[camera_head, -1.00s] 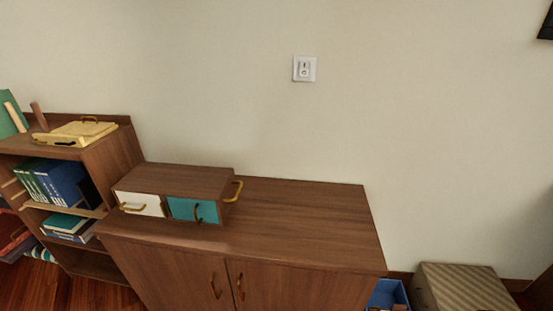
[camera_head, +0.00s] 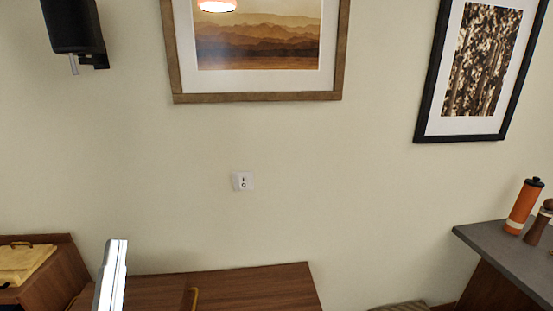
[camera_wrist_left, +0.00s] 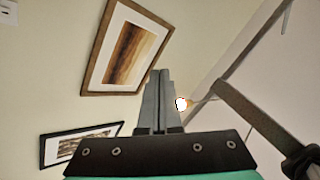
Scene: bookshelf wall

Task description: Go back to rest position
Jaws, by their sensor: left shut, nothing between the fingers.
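My left gripper (camera_head: 115,262) shows at the lower left of the head view as a pale, upright pair of fingers in front of the cabinet top. In the left wrist view the left gripper (camera_wrist_left: 160,75) has its fingers pressed together with nothing between them. It points up toward the upper wall and ceiling. My right gripper is in neither view.
A wooden cabinet top (camera_head: 260,288) lies low at the centre, with a yellow tray (camera_head: 22,262) on the shelf to its left. A black speaker (camera_head: 73,25) and framed pictures (camera_head: 258,96) hang above. A grey counter (camera_head: 490,247) with bottles stands right.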

